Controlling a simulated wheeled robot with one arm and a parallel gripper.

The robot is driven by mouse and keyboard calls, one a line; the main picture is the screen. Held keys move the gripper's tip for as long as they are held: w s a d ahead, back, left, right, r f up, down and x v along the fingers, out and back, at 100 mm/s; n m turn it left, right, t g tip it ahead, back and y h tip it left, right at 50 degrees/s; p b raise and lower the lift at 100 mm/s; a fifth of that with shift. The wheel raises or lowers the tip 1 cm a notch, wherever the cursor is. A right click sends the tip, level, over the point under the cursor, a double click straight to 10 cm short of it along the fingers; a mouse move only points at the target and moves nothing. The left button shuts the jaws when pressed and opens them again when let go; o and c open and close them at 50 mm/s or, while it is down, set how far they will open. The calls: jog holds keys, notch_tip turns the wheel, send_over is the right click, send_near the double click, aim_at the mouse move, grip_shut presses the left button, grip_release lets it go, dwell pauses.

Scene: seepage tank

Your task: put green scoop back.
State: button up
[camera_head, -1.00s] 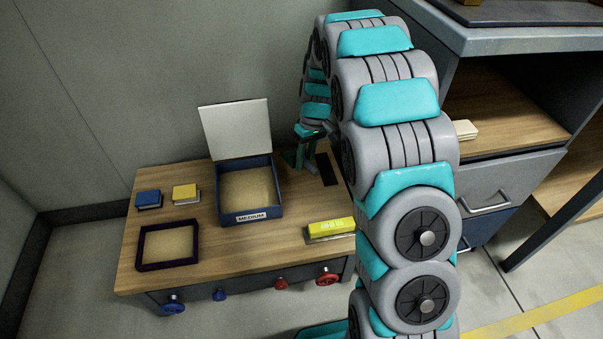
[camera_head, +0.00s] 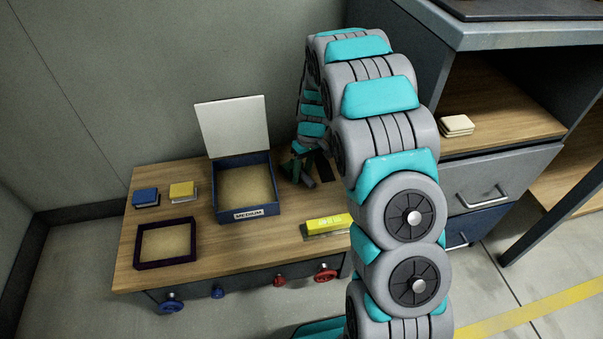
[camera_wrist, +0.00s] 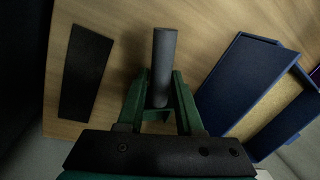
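My gripper (camera_wrist: 163,85) has dark green fingers on both sides of a dark grey cylindrical handle (camera_wrist: 163,52). The fingers appear closed against it. The handle seems to be that of the green scoop, but I cannot clearly tell a green scoop body from the green fingers. In the head view my gripper (camera_head: 299,167) is low over the back right of the wooden table (camera_head: 200,254), just right of the blue box. A flat black rectangular pad (camera_wrist: 86,72) lies on the table left of the handle in the wrist view. It also shows beside my gripper in the head view (camera_head: 322,166).
The blue box labelled MEDIUM (camera_head: 248,213) has its pale lid (camera_head: 233,127) raised. A dark frame (camera_head: 166,261), blue block (camera_head: 146,197) and yellow block (camera_head: 183,190) are at the left. A yellow-topped block (camera_head: 325,225) lies at front right. A cabinet (camera_head: 495,170) stands right.

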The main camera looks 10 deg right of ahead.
jog(key=shift+o, duration=1.4)
notch_tip(320, 180, up, 10)
jog(key=w+d+r, duration=0.1)
jog(key=d, duration=0.1)
jog(key=s+r+m, duration=0.2)
jog(key=s+r, duration=0.6)
jog(key=s, duration=0.3)
jog(key=s+a+r+m+h, duration=0.1)
jog(key=s+r+m+h, duration=0.1)
jog(key=s, duration=2.7)
jog(key=shift+s+m+g, duration=0.25)
jog(key=shift+m+g, duration=0.05)
jog(key=shift+g, duration=0.1)
jog(key=shift+a+r, duration=0.1)
